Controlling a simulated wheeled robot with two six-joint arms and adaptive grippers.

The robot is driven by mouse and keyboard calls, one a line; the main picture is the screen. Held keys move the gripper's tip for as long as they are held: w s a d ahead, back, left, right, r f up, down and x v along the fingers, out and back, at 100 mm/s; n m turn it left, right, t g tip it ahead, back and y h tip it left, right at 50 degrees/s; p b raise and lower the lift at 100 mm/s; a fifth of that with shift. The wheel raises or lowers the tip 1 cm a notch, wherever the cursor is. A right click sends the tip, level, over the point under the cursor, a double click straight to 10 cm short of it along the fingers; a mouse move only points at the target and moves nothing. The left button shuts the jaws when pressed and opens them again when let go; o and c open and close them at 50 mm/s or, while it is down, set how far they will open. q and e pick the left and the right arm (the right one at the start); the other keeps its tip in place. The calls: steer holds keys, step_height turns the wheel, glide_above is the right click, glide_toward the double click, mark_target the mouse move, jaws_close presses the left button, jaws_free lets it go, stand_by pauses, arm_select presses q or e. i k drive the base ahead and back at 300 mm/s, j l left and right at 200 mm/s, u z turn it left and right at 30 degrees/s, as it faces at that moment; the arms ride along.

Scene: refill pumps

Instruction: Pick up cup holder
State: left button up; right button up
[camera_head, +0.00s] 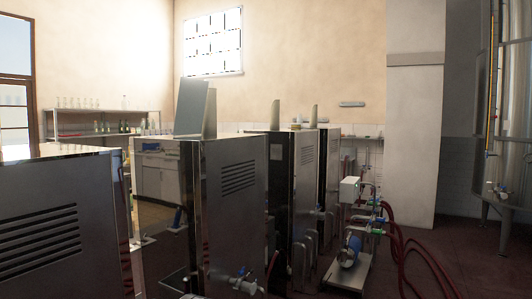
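No cup holder can be made out in the head view. Neither of my grippers is in view, and no part of my arms shows.
Steel cabinets with vents (62,225), (228,205) stand close in front, with more behind (300,190). A pump cart (348,270) with red hoses (420,250) is at the right. A tall tank (505,120) stands far right. A shelf with bottles (100,112) is at the back left.

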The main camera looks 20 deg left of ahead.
mark_target(274, 115)
steer(key=i, duration=2.4)
